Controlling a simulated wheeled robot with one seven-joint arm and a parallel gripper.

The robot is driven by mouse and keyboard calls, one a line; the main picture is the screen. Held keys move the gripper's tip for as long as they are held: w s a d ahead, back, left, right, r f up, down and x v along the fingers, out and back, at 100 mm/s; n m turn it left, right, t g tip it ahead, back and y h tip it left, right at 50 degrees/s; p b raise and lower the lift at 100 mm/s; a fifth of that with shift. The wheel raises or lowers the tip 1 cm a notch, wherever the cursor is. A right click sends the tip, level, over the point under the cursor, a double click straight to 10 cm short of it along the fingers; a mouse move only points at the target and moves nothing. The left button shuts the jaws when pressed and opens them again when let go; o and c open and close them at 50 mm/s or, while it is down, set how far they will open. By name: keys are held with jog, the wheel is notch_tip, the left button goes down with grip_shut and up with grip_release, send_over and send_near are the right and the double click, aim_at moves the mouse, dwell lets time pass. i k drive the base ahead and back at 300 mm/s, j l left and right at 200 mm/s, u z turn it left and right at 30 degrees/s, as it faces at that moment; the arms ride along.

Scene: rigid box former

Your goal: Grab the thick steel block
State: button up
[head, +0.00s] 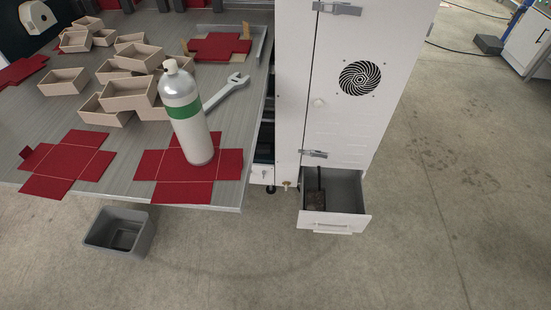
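I cannot make out a clear thick steel block in the head view. A small dark brownish item (316,200) lies in the left part of an open drawer (331,220) low on the white cabinet. It is too small to tell what it is, and a dark upright strip shows behind it. My gripper is not in view.
A grey table (50,117) holds a white bottle with a green band (187,118), a wrench (226,91), red flat cut-outs (62,163) and several open wooden boxes (128,90). A grey bin (98,240) stands below its front edge.

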aim_at(261, 149)
jog(key=i+j+z, duration=0.5)
jog(key=i+j, duration=0.9)
jog(key=i, duration=0.05)
